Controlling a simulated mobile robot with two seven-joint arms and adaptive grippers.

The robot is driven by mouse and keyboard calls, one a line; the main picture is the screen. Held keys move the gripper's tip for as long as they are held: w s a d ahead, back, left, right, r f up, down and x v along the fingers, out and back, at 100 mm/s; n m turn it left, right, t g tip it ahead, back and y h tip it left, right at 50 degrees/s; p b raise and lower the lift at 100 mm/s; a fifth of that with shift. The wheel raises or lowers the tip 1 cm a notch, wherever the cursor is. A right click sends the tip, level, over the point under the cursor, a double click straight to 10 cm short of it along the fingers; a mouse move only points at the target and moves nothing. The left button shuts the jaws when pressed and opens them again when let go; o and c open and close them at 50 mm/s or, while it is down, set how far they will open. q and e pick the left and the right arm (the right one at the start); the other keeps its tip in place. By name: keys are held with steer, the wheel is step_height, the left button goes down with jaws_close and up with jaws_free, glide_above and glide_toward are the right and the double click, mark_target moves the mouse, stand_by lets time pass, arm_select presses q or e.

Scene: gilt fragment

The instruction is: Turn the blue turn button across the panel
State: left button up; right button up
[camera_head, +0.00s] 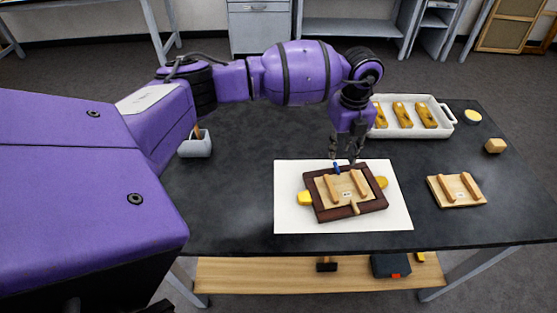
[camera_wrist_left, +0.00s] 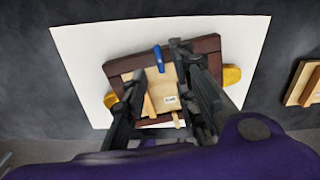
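The blue turn button (camera_head: 336,167) sits at the far rail of a dark wooden frame (camera_head: 372,204). In the left wrist view the blue button (camera_wrist_left: 158,59) points lengthwise from the rail towards the light panel (camera_wrist_left: 137,76); I cannot tell how far it overlaps the panel. The panel (camera_head: 345,185) lies inside the frame with two wooden strips and a small label. A wooden turn button (camera_head: 355,208) is at the near rail. My left gripper (camera_head: 345,154) is open, pointing down above the far rail, its fingers apart around the blue button's area. My right gripper is not in view.
The frame rests on yellow blocks (camera_head: 305,198) on a white sheet (camera_head: 290,222). A similar panel (camera_head: 457,190) lies to the right. A white tray (camera_head: 446,116) with several yellow pieces stands behind, and a grey cup (camera_head: 194,148) at left. Dark table is free between.

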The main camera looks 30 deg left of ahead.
mark_target(337, 167)
arm_select(q)
step_height(337, 167, up, 7)
stand_by(0.3)
steer(key=shift+f, duration=0.1)
